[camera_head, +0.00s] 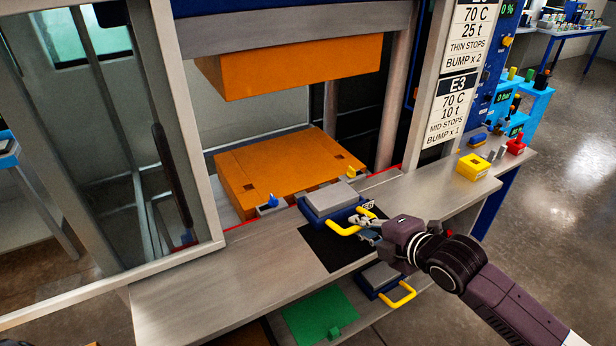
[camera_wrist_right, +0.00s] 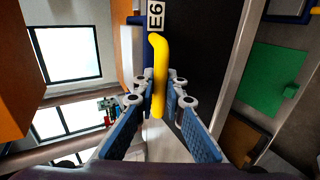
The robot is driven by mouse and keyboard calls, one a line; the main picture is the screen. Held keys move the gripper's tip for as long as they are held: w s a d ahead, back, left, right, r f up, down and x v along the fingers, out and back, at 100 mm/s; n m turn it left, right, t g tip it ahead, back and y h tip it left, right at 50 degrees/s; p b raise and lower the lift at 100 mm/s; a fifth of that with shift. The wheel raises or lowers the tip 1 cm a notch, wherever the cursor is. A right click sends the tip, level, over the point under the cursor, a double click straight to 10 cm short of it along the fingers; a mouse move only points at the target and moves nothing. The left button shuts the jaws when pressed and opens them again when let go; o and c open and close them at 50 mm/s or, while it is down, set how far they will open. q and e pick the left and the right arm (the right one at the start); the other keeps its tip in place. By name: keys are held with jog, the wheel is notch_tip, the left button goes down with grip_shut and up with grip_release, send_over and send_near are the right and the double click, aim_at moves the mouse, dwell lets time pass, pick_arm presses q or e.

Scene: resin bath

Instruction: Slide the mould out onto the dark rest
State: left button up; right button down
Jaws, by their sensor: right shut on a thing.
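The mould is a blue tray (camera_head: 318,215) with a grey block (camera_head: 331,196) on top and a yellow handle (camera_head: 343,231) at its front. It sits at the front of the press, in front of the lower orange platen (camera_head: 262,170), and its front overlaps the back of the dark rest (camera_head: 332,254). My right gripper (camera_head: 370,228) is shut on the yellow handle, which stands between its fingers in the right wrist view (camera_wrist_right: 158,85). A label reading E6 (camera_wrist_right: 156,15) is beside the handle there. My left gripper is not in view.
The upper orange platen (camera_head: 300,68) hangs above, with an open gap below it. Another blue mould with a yellow handle (camera_head: 401,295) and a green mat (camera_head: 320,315) lie on a lower shelf. A yellow block (camera_head: 472,167) is on the bench at right. The bench front left is clear.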

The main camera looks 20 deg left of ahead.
jog(key=shift+s+d+f+p, duration=0.1)
jog(key=shift+s+d+p, duration=0.4)
jog(key=shift+s+d, duration=0.35)
jog(key=shift+s+d+f+p, duration=0.1)
jog(key=shift+s+d+p, duration=0.45)
jog(key=shift+d, duration=0.45)
jog(key=shift+s+d+p, duration=0.4)
jog(key=shift+s+d, duration=0.45)
jog(key=shift+d, duration=0.15)
jog(key=c, duration=2.1)
grip_release()
jog(key=shift+o, duration=1.1)
jog(key=shift+r, duration=0.15)
